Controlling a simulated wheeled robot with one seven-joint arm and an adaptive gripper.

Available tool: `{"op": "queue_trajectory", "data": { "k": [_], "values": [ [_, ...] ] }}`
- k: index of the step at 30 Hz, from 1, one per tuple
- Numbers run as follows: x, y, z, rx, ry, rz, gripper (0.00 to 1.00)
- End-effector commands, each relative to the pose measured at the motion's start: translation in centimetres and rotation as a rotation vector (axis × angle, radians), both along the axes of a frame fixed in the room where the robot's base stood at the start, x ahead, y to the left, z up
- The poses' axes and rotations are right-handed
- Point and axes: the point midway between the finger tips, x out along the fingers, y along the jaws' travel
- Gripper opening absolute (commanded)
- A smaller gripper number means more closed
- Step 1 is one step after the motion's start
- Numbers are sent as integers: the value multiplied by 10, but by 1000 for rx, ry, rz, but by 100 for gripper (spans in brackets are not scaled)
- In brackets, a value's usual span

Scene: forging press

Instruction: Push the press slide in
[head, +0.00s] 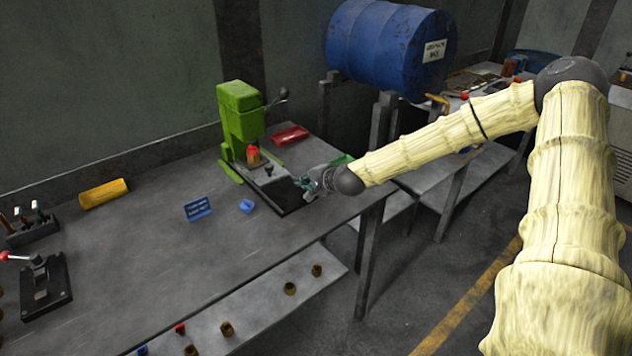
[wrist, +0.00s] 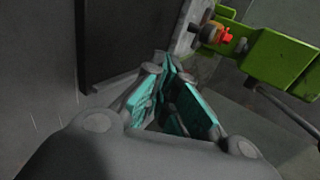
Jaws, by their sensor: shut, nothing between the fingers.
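The green press (head: 238,108) stands on the workbench against the back wall, and part of it shows at the upper right of the wrist view (wrist: 285,62). The dark flat slide (head: 283,190) extends from the press foot toward the bench's right edge. A red-topped brass piece (head: 253,156) sits at its press end; a red-orange part also shows in the wrist view (wrist: 222,36). My gripper (head: 307,184) is by the slide's outer end; I cannot tell whether it touches. Its teal-padded fingers (wrist: 170,62) are shut and empty.
A red tray (head: 289,135) lies behind the slide, and a small blue piece (head: 247,206) and blue sign (head: 198,208) lie left of it. A yellow cylinder (head: 104,193) lies farther left. The bench's front middle is clear.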

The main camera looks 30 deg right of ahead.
Motion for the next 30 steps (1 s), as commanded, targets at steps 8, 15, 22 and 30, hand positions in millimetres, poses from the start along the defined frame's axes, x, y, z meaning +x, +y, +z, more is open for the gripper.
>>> {"op": "queue_trajectory", "data": {
  "k": [8,15,22,30],
  "values": [
    [-21,-4,13,1,-2,-2,0],
    [-38,-7,22,1,-1,-4,0],
    [-48,-8,28,-1,-1,-3,0],
    [-52,-9,29,0,0,-4,0]
  ]
}}
